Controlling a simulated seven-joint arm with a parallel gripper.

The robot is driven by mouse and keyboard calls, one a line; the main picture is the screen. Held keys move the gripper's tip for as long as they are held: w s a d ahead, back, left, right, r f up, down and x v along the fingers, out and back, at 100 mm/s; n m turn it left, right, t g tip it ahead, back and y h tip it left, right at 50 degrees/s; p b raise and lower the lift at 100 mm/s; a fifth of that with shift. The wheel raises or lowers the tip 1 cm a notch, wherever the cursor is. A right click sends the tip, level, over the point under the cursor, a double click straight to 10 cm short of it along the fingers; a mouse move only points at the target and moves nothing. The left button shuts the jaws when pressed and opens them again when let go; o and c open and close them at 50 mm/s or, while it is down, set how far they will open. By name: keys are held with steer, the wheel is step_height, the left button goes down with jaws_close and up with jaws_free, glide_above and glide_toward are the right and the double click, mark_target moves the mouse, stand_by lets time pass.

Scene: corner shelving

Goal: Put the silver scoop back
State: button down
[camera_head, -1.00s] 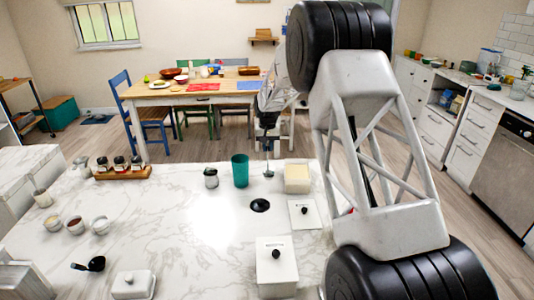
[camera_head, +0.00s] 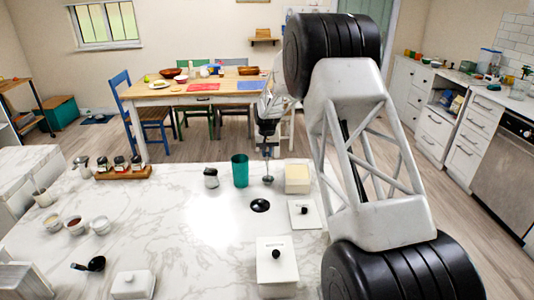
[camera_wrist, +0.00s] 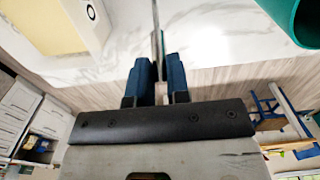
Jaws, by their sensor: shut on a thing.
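The silver scoop (camera_head: 268,180) hangs upright from my gripper (camera_head: 267,152), just above or at the marble counter; I cannot tell whether it touches. It is between the teal cup (camera_head: 240,171) and an open cream canister (camera_head: 298,187). In the wrist view my gripper (camera_wrist: 158,72) has its blue fingers shut on the scoop's thin handle (camera_wrist: 155,38). The scoop's bowl is not clear there. The canister (camera_wrist: 55,28) shows at upper left and the teal cup (camera_wrist: 306,25) at upper right. The inside of the canister is hard to make out.
A square lid with a black knob (camera_head: 305,213) lies in front of the canister. A closed canister (camera_head: 277,272) stands nearer. A black round thing (camera_head: 260,205), a small jar (camera_head: 211,179) and a spice rack (camera_head: 123,172) are on the counter. The middle counter is clear.

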steer(key=shift+f, duration=0.15)
steer(key=c, duration=1.1)
jaws_free()
step_height(320, 180, up, 12)
stand_by(0.7)
